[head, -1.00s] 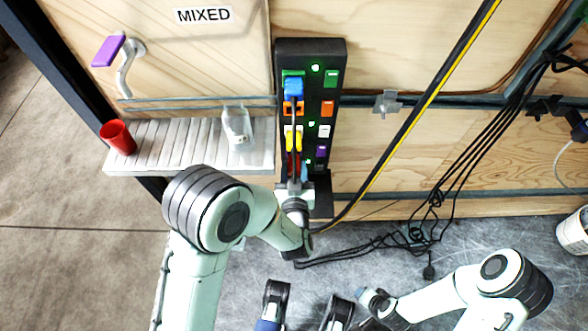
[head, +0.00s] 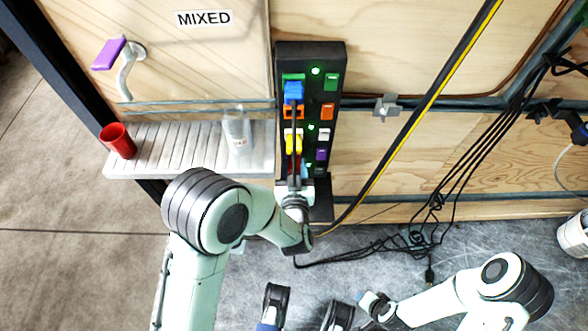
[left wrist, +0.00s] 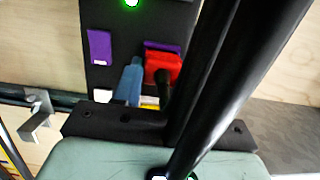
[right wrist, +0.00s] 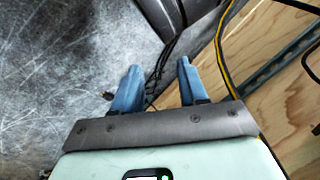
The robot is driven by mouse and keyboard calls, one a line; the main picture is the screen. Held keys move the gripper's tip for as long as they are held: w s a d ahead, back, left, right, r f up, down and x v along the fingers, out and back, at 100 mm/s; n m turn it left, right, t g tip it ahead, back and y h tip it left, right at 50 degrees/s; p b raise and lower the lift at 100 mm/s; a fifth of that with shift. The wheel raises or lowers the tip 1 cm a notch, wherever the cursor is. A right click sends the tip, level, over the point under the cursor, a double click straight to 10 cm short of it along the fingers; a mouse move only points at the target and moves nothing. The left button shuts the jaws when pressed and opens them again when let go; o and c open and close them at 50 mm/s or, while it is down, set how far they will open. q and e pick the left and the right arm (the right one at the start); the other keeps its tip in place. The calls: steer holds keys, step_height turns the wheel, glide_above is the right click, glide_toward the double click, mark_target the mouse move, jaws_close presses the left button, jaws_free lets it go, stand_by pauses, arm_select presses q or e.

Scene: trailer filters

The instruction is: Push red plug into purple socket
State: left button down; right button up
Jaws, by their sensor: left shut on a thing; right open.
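The black socket strip (head: 310,55) stands against the wooden wall. The red plug (left wrist: 163,70) sits at a purple socket (left wrist: 150,45) in the left wrist view. A purple edge shows above the plug; I cannot tell how deep it is seated. A second purple socket (left wrist: 100,47) is empty in the other column. My left gripper (head: 297,172) is at the strip's lower end, shut on the red plug. One blue finger (left wrist: 128,85) lies beside the plug; black bars hide the other. My right gripper (right wrist: 157,75) is open and empty above the floor.
A blue plug (head: 293,92) and a yellow plug (head: 293,143) sit higher in the same column. A shelf (head: 185,135) on the left holds a red cup (head: 118,140) and a clear bottle (head: 237,132). Loose black cables (head: 415,240) lie on the floor, right.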

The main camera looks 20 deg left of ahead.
arm_select(q)
steer(key=shift+w, duration=0.15)
steer(key=c, duration=0.5)
jaws_free()
arm_select(e)
steer(key=shift+s, duration=0.1)
arm_select(q)
steer(key=p+v, duration=0.3)
steer(key=v, duration=1)
arm_select(e)
steer(key=s+a+r+g+y, duration=0.1)
steer(key=s+a+r, duration=0.1)
steer(key=s, duration=0.3)
steer(key=shift+s+a+r+g, duration=0.15)
steer(key=shift+a+r+g, duration=0.25)
steer(key=shift+r, duration=0.35)
